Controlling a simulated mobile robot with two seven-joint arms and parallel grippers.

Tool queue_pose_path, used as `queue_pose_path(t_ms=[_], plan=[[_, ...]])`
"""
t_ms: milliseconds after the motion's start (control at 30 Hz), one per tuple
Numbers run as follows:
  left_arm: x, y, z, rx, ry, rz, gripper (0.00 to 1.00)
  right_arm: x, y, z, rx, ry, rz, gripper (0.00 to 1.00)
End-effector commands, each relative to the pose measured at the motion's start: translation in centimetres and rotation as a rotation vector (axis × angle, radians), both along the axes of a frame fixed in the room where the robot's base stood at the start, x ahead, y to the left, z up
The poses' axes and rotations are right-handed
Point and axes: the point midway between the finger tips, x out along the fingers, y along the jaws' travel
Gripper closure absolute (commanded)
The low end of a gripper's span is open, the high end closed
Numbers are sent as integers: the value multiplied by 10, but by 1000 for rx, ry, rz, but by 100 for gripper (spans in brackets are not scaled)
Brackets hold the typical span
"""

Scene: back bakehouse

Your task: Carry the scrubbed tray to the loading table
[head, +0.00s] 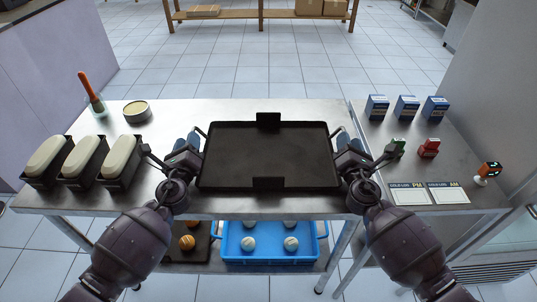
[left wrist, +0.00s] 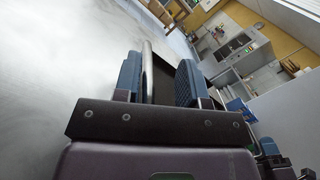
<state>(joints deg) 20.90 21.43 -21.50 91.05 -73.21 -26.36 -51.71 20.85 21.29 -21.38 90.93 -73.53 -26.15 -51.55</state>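The dark, flat, rectangular tray (head: 265,155) lies level at the middle of the steel table (head: 225,205), with black clips at its far and near edges and a bar handle at each side. It looks empty. My left gripper (head: 187,141) is at the tray's left handle. In the left wrist view its blue fingers (left wrist: 160,80) stand apart, with the metal handle bar (left wrist: 147,65) between them, nearer the left finger. My right gripper (head: 348,140) is at the right handle, its blue fingers apart; whether they touch the bar is not clear.
Three dough-filled tins (head: 83,160) stand at left, near an orange-handled brush (head: 91,92) and round tin (head: 137,111). The right-hand counter (head: 400,165) holds blue boxes (head: 406,108), stamps (head: 429,149) and label cards (head: 428,193). A blue crate (head: 270,257) sits below. Tiled floor (head: 230,70) beyond is clear.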

Motion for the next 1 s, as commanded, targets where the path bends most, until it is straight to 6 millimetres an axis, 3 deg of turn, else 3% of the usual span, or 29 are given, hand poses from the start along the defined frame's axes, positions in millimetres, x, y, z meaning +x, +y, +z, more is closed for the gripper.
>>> queue_pose_path(t_ms=[467,1000], plan=[[-10,2,-3,2,3,4,62,0,-2,-2,-1,3,-4,62],[-101,2,-13,1,4,3,62,0,-2,-2,-1,2,-5,62]])
